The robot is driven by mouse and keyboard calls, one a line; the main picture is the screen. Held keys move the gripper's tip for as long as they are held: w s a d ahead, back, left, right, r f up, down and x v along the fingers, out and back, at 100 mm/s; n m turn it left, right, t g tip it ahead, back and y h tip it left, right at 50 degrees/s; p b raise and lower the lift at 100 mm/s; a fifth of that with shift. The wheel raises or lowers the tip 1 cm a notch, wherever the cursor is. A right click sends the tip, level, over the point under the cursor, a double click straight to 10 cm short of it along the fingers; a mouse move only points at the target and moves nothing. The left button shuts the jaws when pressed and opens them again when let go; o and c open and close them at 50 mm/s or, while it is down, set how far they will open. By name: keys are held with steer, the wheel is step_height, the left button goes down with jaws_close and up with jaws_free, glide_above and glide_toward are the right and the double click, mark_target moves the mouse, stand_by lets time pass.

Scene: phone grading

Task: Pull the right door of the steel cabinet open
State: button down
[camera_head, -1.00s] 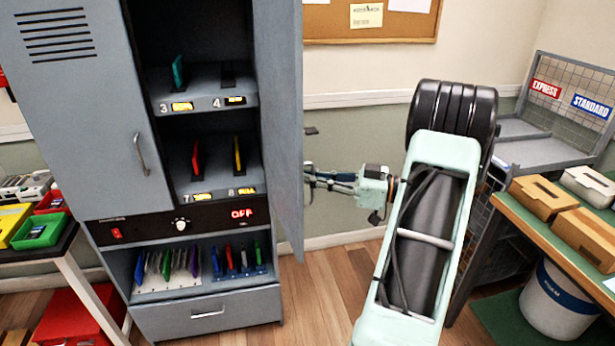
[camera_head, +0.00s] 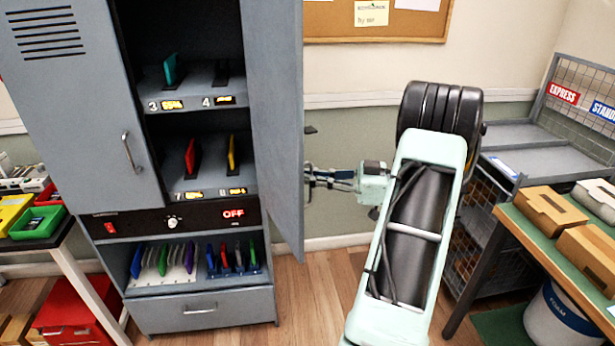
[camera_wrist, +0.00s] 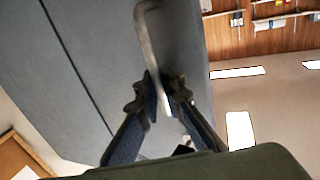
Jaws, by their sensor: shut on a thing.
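The steel cabinet (camera_head: 205,223) stands at the left in the head view. Its right door (camera_head: 276,120) is swung outward, showing the shelves behind it. Its left door (camera_head: 80,95) is closed, with its own handle (camera_head: 130,152). My gripper (camera_head: 312,177) is at the outer face of the right door, partly hidden by the door's edge. In the wrist view my gripper (camera_wrist: 160,88) is shut on the right door's handle (camera_wrist: 147,42), a bent grey bar with the fingers on both sides of it. The door panel (camera_wrist: 95,60) shows behind.
Shelves hold upright coloured phones (camera_head: 190,157). A table with green and yellow trays (camera_head: 38,222) stands at left. A bench with brown boxes (camera_head: 550,208) and a white bin (camera_head: 555,315) are at right. Wooden floor (camera_head: 315,290) before the cabinet is clear.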

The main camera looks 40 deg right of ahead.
steer(key=shift+s+d+f, duration=0.1)
steer(key=shift+d+f, duration=0.05)
steer(key=shift+d, duration=0.05)
stand_by(0.5)
steer(key=c, duration=2.4)
jaws_free()
steer(key=shift+s+d, duration=0.1)
steer(key=v, duration=1.1)
steer(key=shift+s+d, duration=0.25)
steer(key=shift+d, duration=0.05)
steer(key=shift+r, duration=0.25)
